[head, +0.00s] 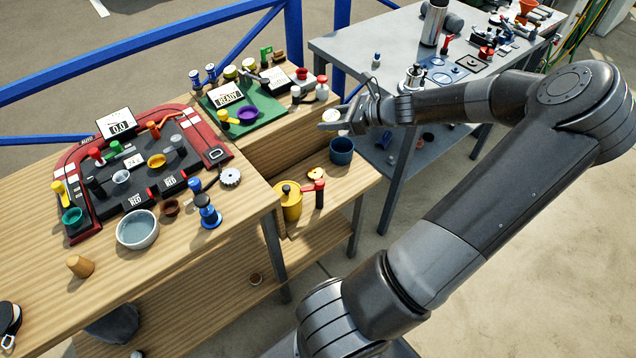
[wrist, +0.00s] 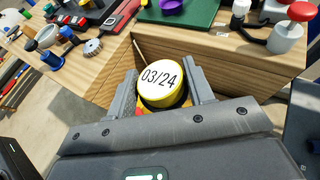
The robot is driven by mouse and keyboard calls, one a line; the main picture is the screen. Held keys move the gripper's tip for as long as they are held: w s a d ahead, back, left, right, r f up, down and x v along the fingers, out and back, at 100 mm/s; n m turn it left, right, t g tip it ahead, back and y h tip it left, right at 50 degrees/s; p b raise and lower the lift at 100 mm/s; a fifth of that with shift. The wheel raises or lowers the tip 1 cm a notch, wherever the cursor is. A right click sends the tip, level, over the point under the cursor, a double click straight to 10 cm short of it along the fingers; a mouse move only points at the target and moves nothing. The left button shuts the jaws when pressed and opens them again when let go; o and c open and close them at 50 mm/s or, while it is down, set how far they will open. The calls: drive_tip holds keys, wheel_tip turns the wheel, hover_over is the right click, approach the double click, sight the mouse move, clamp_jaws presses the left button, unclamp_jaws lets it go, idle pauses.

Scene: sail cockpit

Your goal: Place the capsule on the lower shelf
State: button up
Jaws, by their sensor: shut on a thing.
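My gripper (head: 340,119) is shut on a round yellow capsule (wrist: 162,82) with a white top reading 03/24. In the wrist view the capsule sits between the two fingers, top facing the camera; its lower part is mostly hidden. In the head view its pale top (head: 330,115) shows at the fingertips, above the right part of the wooden bench. A lower wooden step (head: 352,180) lies beneath it, and a low wooden board (head: 200,315) runs under the bench. I cannot tell which of these is the lower shelf.
A dark blue cup (head: 342,151), a yellow pot (head: 288,203) and a red-handled tool (head: 318,190) stand on the lower step. A green mat (head: 262,108) with several items lies on the upper top. A grey table (head: 340,45) stands behind.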

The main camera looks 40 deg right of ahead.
sight(296, 179)
wheel_tip(296, 179, down, 15)
drive_tip(key=shift+r, duration=0.2)
drive_tip(key=x, duration=0.4)
drive_tip(key=f+x, duration=0.1)
drive_tip(key=x, duration=0.4)
drive_tip(key=f+x, duration=0.1)
drive_tip(key=x, duration=0.3)
drive_tip(key=shift+s+d+f, duration=0.15)
drive_tip(key=shift+c, duration=0.2)
drive_tip(key=shift+f, duration=2)
drive_tip(key=o, duration=1)
drive_tip(key=shift+o, duration=0.2)
drive_tip(key=v, duration=1.2)
drive_tip(key=shift+r, duration=0.1)
